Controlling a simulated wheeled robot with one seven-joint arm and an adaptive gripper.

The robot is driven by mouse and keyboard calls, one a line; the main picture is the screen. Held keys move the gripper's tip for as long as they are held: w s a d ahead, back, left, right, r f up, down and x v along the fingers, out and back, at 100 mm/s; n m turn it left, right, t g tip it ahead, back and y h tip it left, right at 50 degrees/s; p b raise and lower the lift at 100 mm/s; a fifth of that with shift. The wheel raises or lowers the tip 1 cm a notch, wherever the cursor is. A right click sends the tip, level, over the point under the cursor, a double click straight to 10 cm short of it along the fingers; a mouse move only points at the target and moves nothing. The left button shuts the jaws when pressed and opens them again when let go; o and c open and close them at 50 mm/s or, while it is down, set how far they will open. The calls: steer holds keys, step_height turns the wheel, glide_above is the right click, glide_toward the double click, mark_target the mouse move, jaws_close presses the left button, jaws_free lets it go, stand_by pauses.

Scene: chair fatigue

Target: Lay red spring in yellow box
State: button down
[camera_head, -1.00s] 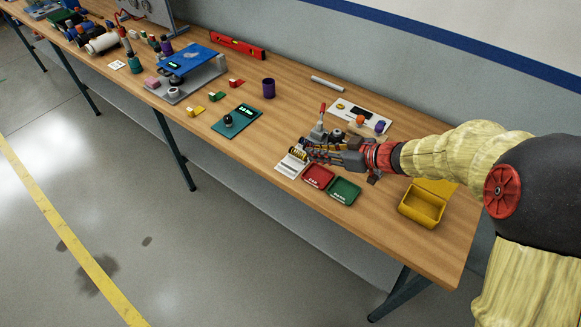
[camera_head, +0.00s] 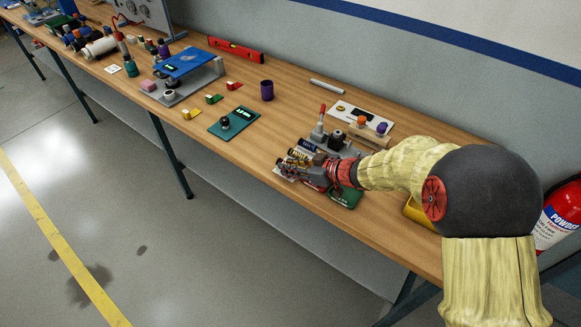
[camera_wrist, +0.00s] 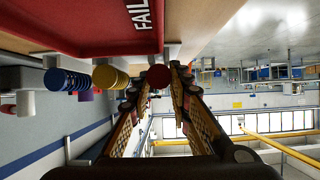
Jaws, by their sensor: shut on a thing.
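The red spring (camera_wrist: 159,76) shows end-on as a round red shape between my fingertips in the wrist view. My gripper (camera_wrist: 160,84) is shut on it. In the head view my gripper (camera_head: 291,163) is over the front part of the bench, by the spring rack, and I cannot make out the red spring clearly there. The yellow box (camera_head: 419,214) stands to the right of my gripper, mostly hidden behind my arm. Only its left part shows.
A yellow spring (camera_wrist: 110,77) and a blue spring (camera_wrist: 66,80) sit beside the red one. A red FAIL tray (camera_wrist: 95,28) and a green tray (camera_head: 346,198) are close to my gripper. A fire extinguisher (camera_head: 558,217) stands at right.

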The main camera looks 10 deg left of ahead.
stand_by(0.3)
steer(key=c, duration=1.7)
jaws_free()
steer(key=shift+f, duration=0.1)
steer(key=shift+o, duration=0.3)
steer(key=shift+f+b, duration=0.1)
steer(key=shift+b, duration=0.8)
steer(key=p+v, duration=0.4)
steer(key=v, duration=0.4)
steer(key=shift+w, duration=0.1)
